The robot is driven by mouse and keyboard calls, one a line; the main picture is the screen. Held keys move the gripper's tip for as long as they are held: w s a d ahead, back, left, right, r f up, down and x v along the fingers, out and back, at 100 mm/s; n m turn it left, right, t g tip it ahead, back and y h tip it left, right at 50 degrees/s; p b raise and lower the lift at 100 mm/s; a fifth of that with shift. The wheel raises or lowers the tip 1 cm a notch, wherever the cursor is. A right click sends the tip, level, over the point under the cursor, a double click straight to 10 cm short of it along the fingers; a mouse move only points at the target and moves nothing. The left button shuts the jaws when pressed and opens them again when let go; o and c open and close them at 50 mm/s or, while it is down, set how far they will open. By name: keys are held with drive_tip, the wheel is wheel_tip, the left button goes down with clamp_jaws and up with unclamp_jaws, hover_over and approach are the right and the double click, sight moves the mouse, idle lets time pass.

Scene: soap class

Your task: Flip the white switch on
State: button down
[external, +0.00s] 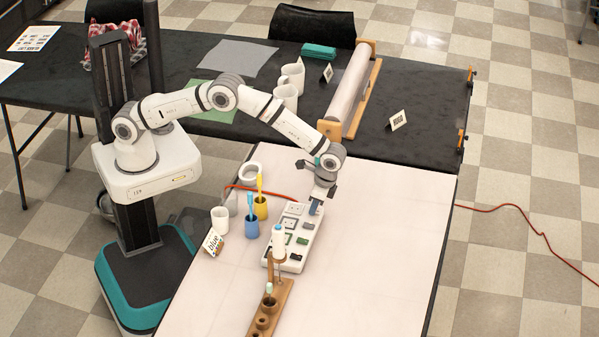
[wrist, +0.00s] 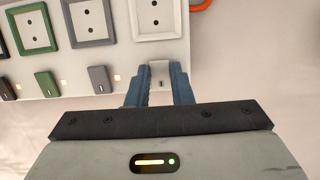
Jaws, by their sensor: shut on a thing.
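The white switch (wrist: 159,72) shows in the wrist view below the white-framed socket (wrist: 158,18), with the two blue fingertips of my gripper (wrist: 160,90) on either side of it. My gripper is shut on the white switch. In the external view my gripper (external: 316,207) points down at the far right part of the white power strip (external: 272,262). Grey (wrist: 99,79) and green (wrist: 46,84) switches sit to the left of the white one, with small lights beside them. My fingers partly hide the white switch's lower end and surroundings.
A blue cup (external: 251,229) and a yellow cup (external: 261,208) with brushes stand left of the strip. A wooden stand (external: 270,310) is in front. The table's right side (external: 390,240) is clear.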

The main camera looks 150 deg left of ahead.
drive_tip(key=shift+r, duration=0.1)
drive_tip(key=c, duration=1.3)
unclamp_jaws()
drive_tip(key=v, duration=0.7)
drive_tip(key=shift+w+a+r+b, duration=0.1)
drive_tip(key=shift+r+b, duration=0.2)
drive_tip(key=shift+r, duration=0.05)
